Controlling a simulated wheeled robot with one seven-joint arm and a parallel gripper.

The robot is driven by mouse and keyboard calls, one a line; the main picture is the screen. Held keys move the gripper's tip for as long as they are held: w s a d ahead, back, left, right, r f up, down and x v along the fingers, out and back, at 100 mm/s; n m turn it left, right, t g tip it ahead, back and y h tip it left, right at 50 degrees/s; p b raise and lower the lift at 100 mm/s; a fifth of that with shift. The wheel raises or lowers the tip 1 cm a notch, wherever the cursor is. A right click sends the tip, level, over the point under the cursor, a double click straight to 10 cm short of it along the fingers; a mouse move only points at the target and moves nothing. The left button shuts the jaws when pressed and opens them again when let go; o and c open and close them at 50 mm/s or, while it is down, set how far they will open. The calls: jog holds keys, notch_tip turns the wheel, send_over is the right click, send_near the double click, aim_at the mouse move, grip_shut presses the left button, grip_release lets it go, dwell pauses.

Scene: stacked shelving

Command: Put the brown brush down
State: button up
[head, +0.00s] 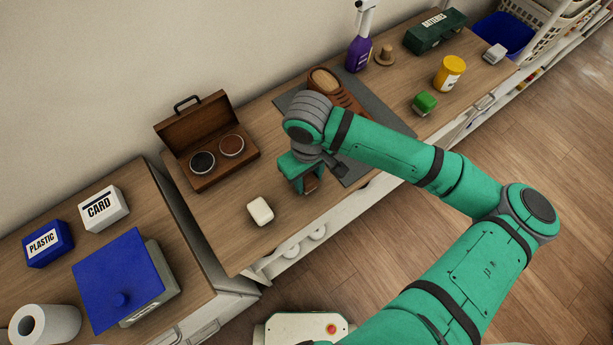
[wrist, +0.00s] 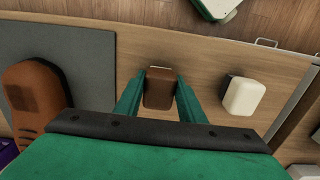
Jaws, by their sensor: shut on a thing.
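The brown brush (wrist: 158,88) sits between the two fingers of my gripper (wrist: 158,97) in the wrist view. My gripper is shut on it. In the head view my gripper (head: 303,181) is over the wooden counter (head: 225,212), near its front edge, and a small brown part of the brush (head: 311,184) shows below the fingers. I cannot tell whether the brush touches the counter. Most of it is hidden by my gripper in the head view.
A white block (head: 260,210) lies left of my gripper. An open wooden case (head: 210,150) with two round tins stands behind left. A grey mat (head: 370,120) with a brown shoe (head: 336,88) is to the right. Bare counter lies between the white block and my gripper.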

aim_at(308, 178)
jog(key=shift+s+f, duration=0.1)
jog(key=shift+f, duration=0.1)
jog(key=o, duration=0.9)
jog(key=shift+r, duration=0.1)
notch_tip(308, 178, up, 12)
jog(key=shift+r, duration=0.15)
dwell(0.4)
